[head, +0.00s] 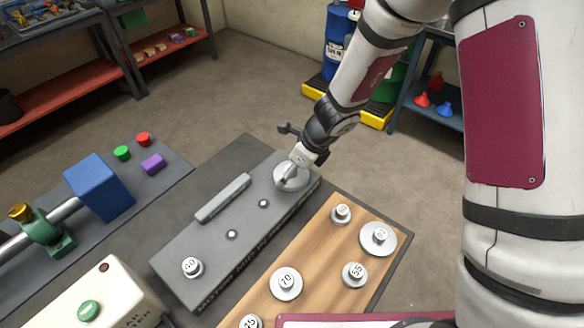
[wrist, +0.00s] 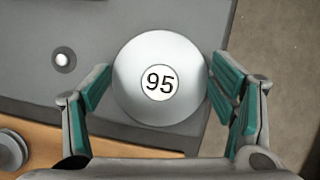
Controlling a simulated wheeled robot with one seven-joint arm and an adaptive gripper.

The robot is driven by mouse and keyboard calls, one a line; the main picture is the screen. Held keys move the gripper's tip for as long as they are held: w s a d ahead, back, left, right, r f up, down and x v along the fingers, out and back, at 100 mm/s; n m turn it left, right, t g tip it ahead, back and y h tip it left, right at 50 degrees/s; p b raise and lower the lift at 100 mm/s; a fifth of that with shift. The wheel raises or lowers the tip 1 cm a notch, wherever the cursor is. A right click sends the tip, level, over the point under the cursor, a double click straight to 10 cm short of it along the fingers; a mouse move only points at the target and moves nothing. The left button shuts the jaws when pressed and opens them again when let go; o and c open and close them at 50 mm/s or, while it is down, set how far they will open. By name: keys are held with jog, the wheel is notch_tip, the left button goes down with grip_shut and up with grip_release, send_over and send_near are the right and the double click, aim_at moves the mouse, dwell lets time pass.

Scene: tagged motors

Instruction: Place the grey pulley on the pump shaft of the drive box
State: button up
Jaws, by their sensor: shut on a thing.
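The grey pulley (wrist: 135,97), a wide light-grey disc marked 95, is between the teal-padded fingers of my gripper (wrist: 160,78). My gripper is shut on it. In the head view the pulley (head: 290,183) is at the far right end of the drive box (head: 215,280), under my gripper (head: 296,170). The pulley hides whatever is beneath it, so I cannot tell if it sits on a shaft or just above. Two bare shaft ends (head: 232,234) show on the box top; one also shows in the wrist view (wrist: 63,60). A small marked pulley (head: 192,268) stands near the box's near end.
A wooden board (head: 325,270) beside the box holds several marked pulleys, including one marked 70 (head: 286,285). A raised grey bar (head: 223,198) lies along the box top. A blue block (head: 100,188) and a green bearing stand (head: 52,235) are to the left.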

jog(key=o, duration=1.4)
jog(key=shift+r+p, duration=0.3)
jog(key=shift+r, duration=0.05)
jog(key=p+v, duration=0.2)
jog(key=v, duration=0.9)
jog(key=shift+d+r, duration=0.2)
jog(key=shift+d, duration=0.05)
jog(key=s+d+r+n+t, duration=0.1)
jog(key=s+d+r+n, duration=0.2)
jog(key=s+r+n, duration=0.4)
jog(key=s+d+r+n, duration=0.3)
jog(key=r+n, duration=0.2)
jog(key=r, duration=0.5)
jog(key=s+d+r+n+t+h, duration=0.2)
jog(key=s+d+r+n+h, duration=0.2)
jog(key=s+d+n, duration=0.5)
jog(key=s+r+n, duration=0.1)
jog(key=s+n, duration=0.1)
jog(key=s, duration=0.2)
jog(key=shift+d+r, duration=0.35)
